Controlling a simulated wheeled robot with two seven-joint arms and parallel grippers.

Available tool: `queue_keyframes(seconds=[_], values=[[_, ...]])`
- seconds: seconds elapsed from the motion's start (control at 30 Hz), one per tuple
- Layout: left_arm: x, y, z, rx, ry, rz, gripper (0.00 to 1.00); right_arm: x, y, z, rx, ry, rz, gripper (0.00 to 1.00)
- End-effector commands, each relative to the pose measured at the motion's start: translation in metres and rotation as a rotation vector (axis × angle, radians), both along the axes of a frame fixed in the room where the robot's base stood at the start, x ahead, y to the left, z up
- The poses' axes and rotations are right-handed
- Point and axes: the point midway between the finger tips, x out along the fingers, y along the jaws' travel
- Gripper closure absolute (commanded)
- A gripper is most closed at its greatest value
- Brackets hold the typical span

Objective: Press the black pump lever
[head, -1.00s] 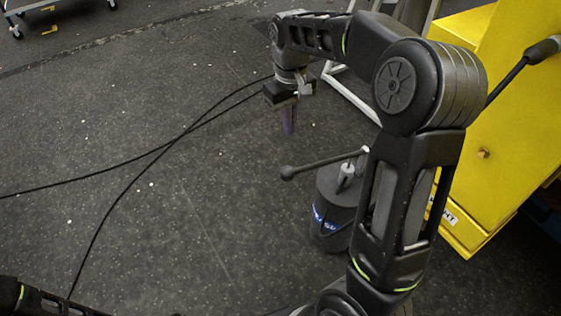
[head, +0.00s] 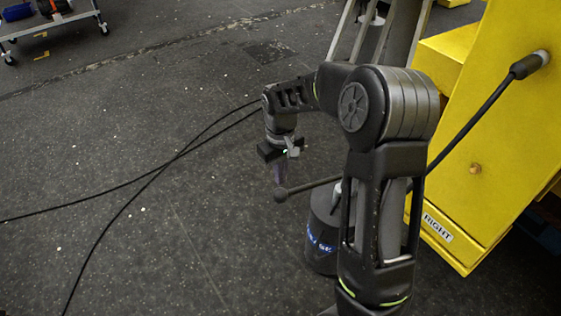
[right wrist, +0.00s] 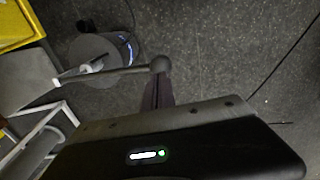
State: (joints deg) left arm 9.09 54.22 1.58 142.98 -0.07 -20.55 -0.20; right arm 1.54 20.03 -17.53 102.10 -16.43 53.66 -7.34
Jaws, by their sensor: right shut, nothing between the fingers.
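The pump lever (head: 312,186) is a thin dark rod with a round ball knob (head: 281,195) at its left end. It rises from the black cylindrical pump (head: 322,236) with blue and white lettering, partly hidden by my right arm. My right gripper (head: 280,176) points down at the ball knob, its purple-grey fingers shut with nothing between them. In the right wrist view the lever (right wrist: 120,73) runs from the pump (right wrist: 97,52) to the knob (right wrist: 160,64), which overlaps the tips of the fingers (right wrist: 157,88). Whether they touch cannot be told. My left gripper is not in view.
A yellow structure (head: 492,140) with a "RIGHT" label and a black hose (head: 478,116) stands at the right. Black cables (head: 140,176) lie across the dark floor. A wheeled cart (head: 50,22) is at the far upper left.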

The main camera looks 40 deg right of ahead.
Motion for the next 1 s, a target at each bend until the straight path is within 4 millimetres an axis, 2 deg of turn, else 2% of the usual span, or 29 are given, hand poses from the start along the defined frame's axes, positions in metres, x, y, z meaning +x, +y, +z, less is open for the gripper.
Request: queue_keyframes(seconds=[0.1, 0.23, 0.73, 0.87, 1.0], values=[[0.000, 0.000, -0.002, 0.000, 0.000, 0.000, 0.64, 0.000, 0.000, -0.019, 0.000, 0.002, 0.000, 1.00], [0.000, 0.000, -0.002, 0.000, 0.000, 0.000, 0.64, 0.000, 0.000, -0.030, 0.000, 0.000, 0.000, 1.00], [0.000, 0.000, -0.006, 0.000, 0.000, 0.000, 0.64, 0.000, 0.002, -0.039, 0.000, 0.000, 0.000, 1.00], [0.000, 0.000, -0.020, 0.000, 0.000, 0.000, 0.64, 0.000, 0.009, -0.062, 0.001, 0.002, 0.001, 1.00], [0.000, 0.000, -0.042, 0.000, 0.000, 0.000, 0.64, 0.000, 0.021, -0.100, 0.001, 0.003, 0.001, 1.00]])
